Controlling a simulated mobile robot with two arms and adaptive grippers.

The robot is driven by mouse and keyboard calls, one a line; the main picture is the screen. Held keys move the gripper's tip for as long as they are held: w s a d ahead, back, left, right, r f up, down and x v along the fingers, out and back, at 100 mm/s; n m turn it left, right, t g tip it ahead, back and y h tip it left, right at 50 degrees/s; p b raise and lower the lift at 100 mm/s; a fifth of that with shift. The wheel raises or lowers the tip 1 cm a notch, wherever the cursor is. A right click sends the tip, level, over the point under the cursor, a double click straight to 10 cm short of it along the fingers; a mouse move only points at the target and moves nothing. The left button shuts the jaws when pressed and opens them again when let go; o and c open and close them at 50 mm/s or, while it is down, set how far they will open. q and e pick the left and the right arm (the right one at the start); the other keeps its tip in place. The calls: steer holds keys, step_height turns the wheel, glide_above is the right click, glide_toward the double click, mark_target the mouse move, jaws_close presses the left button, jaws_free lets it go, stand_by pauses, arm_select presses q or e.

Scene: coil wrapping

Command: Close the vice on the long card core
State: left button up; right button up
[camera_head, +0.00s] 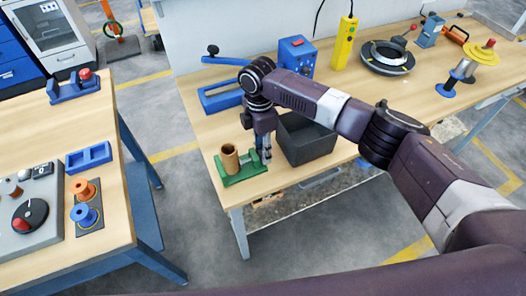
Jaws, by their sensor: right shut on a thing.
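The long card core (230,158) is a brown hollow tube. It stands upright in the green vice (240,176) near the front left corner of the wooden bench. My right gripper (266,156) points down just to the right of the core, over the right end of the vice. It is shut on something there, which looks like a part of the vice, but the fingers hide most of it. Whether the vice jaws touch the core is too small to tell. My left gripper is not in view.
A dark grey bin (306,142) stands right beside my right gripper. A blue fixture (222,96) lies behind it, with a blue control box (296,56) and a yellow pendant (345,42) further back. A second table (100,125) stands at the left across a gap.

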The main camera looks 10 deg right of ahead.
steer(key=o, duration=1.2)
steer(key=shift+c, duration=0.2)
step_height(320, 180, up, 12)
steer(key=w, duration=0.1)
steer(key=shift+w+a, duration=0.15)
steer(key=shift+w, duration=0.05)
